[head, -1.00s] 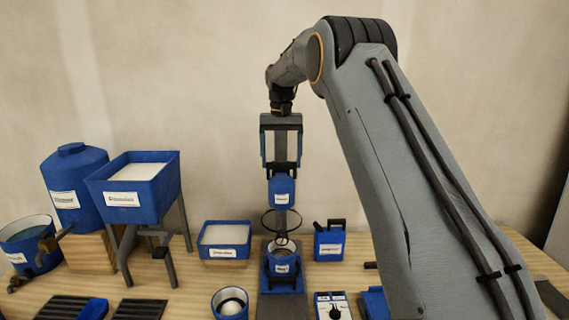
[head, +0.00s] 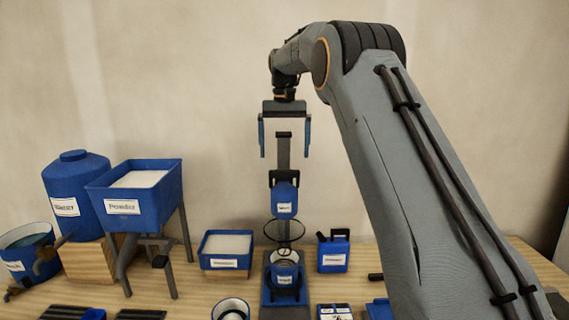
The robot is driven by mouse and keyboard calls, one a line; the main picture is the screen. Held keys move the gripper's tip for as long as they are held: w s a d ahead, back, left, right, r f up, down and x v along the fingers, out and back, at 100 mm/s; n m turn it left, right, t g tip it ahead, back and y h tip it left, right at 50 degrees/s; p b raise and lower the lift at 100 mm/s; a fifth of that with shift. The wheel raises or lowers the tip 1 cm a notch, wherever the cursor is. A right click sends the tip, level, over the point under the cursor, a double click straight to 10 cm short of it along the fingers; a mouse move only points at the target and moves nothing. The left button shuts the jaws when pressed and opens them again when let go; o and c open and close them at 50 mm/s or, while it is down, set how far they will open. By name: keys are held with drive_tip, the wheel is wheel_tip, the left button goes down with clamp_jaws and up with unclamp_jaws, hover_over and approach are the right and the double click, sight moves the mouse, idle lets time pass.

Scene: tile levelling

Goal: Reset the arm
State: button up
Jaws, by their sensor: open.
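My gripper (head: 284,138) hangs from my arm, pointing down, in the upper middle of the head view. Its two blue-edged fingers are spread wide, and nothing is held between them. The grey post of a mixer stand (head: 283,152) shows between and behind the fingers. Below my gripper is the stand's blue mixer head (head: 285,199), with a ring under it and a blue labelled bucket (head: 285,272) on its base. My gripper looks apart from the mixer head.
A blue powder hopper (head: 135,207) on legs, a blue water tank (head: 76,190) and a blue bucket (head: 28,252) stand at left. A blue tray of white material (head: 225,250) and a blue jug (head: 333,252) flank the stand. A blue-white cup (head: 231,309) sits in front.

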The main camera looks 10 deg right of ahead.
wheel_tip(320, 180, up, 2)
drive_tip(key=shift+r, duration=0.15)
idle(0.3)
drive_tip(key=s+f, duration=0.7)
drive_tip(key=s, duration=0.6)
drive_tip(key=s+f+n, duration=0.1)
drive_tip(key=s+f, duration=0.7)
drive_tip(key=s, duration=0.6)
drive_tip(key=s+d+f+n+t, duration=0.1)
drive_tip(key=s+f, duration=0.7)
drive_tip(key=s, duration=0.5)
drive_tip(key=shift+s+f, duration=0.2)
drive_tip(key=shift+s, duration=0.05)
drive_tip(key=shift+c, duration=0.2)
